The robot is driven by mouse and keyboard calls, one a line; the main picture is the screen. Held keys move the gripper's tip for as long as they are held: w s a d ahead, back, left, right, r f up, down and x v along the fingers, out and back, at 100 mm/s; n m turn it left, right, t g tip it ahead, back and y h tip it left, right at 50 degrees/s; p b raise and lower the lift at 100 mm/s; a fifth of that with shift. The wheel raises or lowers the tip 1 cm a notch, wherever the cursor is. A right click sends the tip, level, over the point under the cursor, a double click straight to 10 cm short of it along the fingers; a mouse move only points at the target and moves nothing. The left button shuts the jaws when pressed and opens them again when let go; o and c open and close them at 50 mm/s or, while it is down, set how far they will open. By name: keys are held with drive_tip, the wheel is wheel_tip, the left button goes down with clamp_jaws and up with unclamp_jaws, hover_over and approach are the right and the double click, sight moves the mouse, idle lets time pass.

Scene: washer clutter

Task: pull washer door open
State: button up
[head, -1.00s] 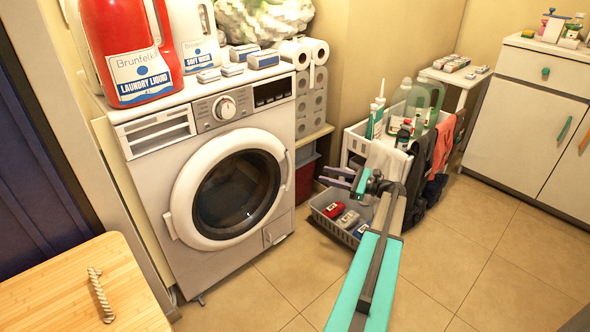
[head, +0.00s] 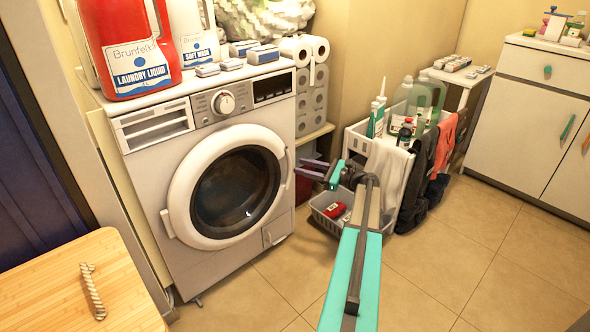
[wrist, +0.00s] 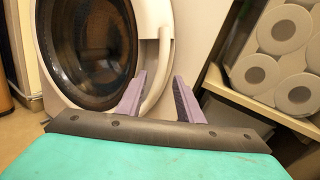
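The white washer (head: 150,160) stands at the left, and its round door (head: 190,180) with dark glass looks shut. The door's pale curved handle (head: 288,172) is on the door's right edge; it also shows in the wrist view (wrist: 164,62). My gripper (head: 298,167) is just right of the handle, with its purple fingers pointing at the washer. In the wrist view my gripper (wrist: 159,78) is open, one finger on either side of the handle's lower part in the picture. I cannot tell how far the fingertips are from the handle, or whether they touch it.
Right of the washer are toilet rolls (head: 311,95) on a shelf and a white cart (head: 355,143) with bottles and hanging cloths. A grey basket (head: 325,222) lies below my gripper. A wooden table (head: 60,270) is front left. The tiled floor (head: 450,255) at right is clear.

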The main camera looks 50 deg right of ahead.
sight(290, 164)
drive_tip(key=shift+b+x, duration=0.5)
drive_tip(key=shift+x, duration=1.35)
clamp_jaws()
drive_tip(key=shift+a, duration=0.25)
drive_tip(key=shift+s, duration=0.1)
